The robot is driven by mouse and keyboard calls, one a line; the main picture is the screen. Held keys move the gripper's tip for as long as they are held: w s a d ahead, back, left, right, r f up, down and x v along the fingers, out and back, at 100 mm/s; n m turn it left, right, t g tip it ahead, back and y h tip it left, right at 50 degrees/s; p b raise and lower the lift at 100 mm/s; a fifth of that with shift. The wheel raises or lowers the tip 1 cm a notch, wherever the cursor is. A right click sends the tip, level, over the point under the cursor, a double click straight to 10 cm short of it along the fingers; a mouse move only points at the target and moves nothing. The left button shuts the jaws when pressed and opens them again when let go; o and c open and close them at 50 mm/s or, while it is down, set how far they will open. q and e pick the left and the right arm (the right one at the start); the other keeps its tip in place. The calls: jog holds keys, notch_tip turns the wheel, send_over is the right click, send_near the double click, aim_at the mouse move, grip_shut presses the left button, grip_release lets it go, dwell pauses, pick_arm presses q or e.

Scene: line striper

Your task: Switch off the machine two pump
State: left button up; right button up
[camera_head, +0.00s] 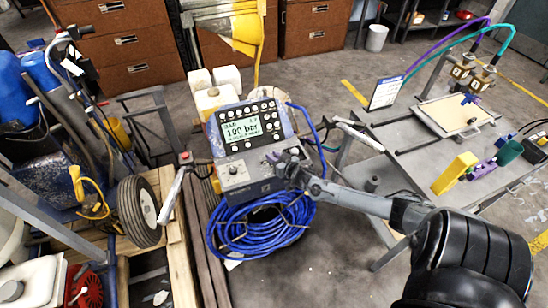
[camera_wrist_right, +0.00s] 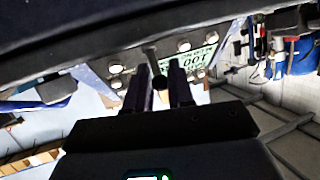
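A line striper stands mid-picture in the head view, with a grey control panel (camera_head: 246,132) whose green display (camera_head: 242,130) reads 100 bar. Round buttons and small switches surround the display. A lower grey box (camera_head: 236,174) carries a dial. My right gripper (camera_head: 289,168) is at the panel's lower right corner. In the right wrist view the panel appears upside down, and my right gripper's two dark fingers (camera_wrist_right: 163,85) are apart. A small dark lever with a rounded end (camera_wrist_right: 158,81) shows between them; contact cannot be told. The pump switch's label is not readable. My left gripper is out of view.
A coiled blue hose (camera_head: 260,228) hangs below the panel. A second wheeled machine with a tyre (camera_head: 139,211) stands left on wooden pallets.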

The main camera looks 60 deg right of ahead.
jog(key=o, duration=0.3)
jog(key=shift+s+a+r, duration=0.2)
jog(key=shift+s, duration=0.25)
jog(key=p+v, duration=0.3)
jog(key=v, duration=0.6)
jog(key=shift+s+a, duration=0.15)
jog(key=shift+s, duration=0.25)
